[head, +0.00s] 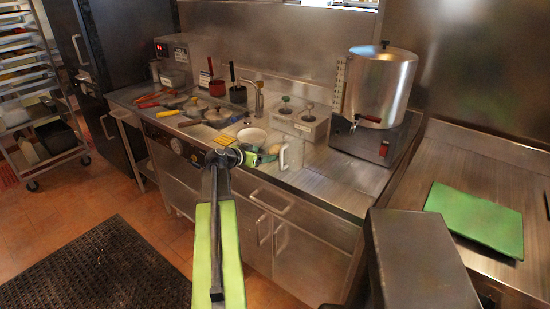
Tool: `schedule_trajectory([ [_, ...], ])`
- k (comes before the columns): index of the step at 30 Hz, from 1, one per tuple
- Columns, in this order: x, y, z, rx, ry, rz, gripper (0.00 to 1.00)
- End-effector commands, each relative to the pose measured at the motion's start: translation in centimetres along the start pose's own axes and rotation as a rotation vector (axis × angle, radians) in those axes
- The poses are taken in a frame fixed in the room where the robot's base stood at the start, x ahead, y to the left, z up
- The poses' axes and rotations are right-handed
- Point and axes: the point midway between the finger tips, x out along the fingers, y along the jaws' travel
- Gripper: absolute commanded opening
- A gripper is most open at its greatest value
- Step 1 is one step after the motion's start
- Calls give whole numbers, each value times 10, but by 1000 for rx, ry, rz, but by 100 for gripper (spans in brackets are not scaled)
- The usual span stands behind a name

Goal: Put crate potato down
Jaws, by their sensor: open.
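My gripper (236,154) is at the far end of my green arm, in front of the counter's front edge. It is small in the head view, and its jaws are open. A small rounded tan and green item (268,156) shows just right of the gripper, by a white bowl (252,136). I cannot tell whether this is the potato, or whether it touches the jaws. No crate can be made out clearly.
The steel counter (335,172) holds pans (218,116), a white pitcher (291,155) and a tall steel urn (379,85). A green board (475,218) lies on the right counter. The middle counter is clear before the urn. A black mat (100,265) covers floor at left.

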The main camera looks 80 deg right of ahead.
Motion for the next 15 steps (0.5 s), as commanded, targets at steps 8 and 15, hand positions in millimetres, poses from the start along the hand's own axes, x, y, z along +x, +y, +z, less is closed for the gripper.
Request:
schedule_trajectory([
  [8,16,0,0,-1,-1,0,73],
  [15,49,-4,4,1,-1,2,73],
])
